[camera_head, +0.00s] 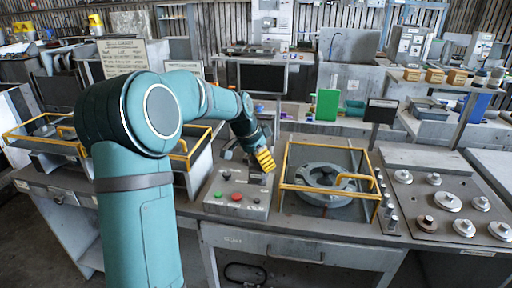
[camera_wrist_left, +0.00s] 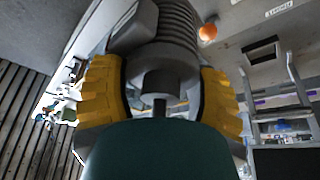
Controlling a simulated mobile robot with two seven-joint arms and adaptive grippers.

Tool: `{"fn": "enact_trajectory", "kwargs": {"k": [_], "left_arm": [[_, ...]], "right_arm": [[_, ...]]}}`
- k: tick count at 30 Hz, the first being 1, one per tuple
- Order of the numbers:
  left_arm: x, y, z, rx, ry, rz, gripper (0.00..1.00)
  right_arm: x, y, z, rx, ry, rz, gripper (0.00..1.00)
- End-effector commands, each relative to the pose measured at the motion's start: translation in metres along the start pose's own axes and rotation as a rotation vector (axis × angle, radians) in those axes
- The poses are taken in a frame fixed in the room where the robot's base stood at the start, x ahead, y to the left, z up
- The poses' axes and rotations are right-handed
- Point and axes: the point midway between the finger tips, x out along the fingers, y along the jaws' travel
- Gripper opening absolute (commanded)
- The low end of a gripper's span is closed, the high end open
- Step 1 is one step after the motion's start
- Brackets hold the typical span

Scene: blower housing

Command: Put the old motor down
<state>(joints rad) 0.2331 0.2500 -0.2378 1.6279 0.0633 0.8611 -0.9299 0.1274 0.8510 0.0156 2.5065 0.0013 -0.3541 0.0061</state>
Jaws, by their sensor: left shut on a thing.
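The old motor (camera_wrist_left: 172,45) is a grey body with ribbed sides and a short stub shaft, seen large in the left wrist view. My left gripper (camera_wrist_left: 160,88) has its yellow fingers on either side of the motor and is shut on it. In the head view the left gripper (camera_head: 265,159) is above the back right of the grey control box. The motor is hard to make out there, largely hidden by the gripper and arm. I cannot tell whether the motor touches any surface. My right gripper is not in view.
A round grey housing (camera_head: 325,183) lies inside a yellow-railed frame (camera_head: 281,187) right of the control box (camera_head: 226,203), which has red and green buttons. A panel (camera_head: 447,206) with several round metal parts stands at the right. Another yellow-railed tray (camera_head: 38,142) is at the left.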

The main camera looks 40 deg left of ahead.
Motion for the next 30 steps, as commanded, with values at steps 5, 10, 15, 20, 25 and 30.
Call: {"fn": "enact_trajectory", "kwargs": {"k": [5,10,15,20,25,30], "left_arm": [[0.032,0.048,0.013,-0.051,-0.001,-0.018,0.19],[0.078,0.114,0.031,-0.126,-0.002,-0.049,0.19],[0.116,0.164,0.046,-0.193,-0.003,-0.083,0.19],[0.138,0.194,0.055,-0.238,-0.003,-0.102,0.19],[0.154,0.215,0.062,-0.273,-0.003,-0.115,0.19],[0.169,0.235,0.068,-0.304,-0.002,-0.126,0.19]], "right_arm": [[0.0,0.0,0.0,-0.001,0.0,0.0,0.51],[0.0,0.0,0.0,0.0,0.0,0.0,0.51],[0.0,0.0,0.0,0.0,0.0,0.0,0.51],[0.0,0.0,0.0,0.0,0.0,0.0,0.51],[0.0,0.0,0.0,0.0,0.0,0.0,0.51],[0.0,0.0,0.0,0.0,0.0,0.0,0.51]]}}
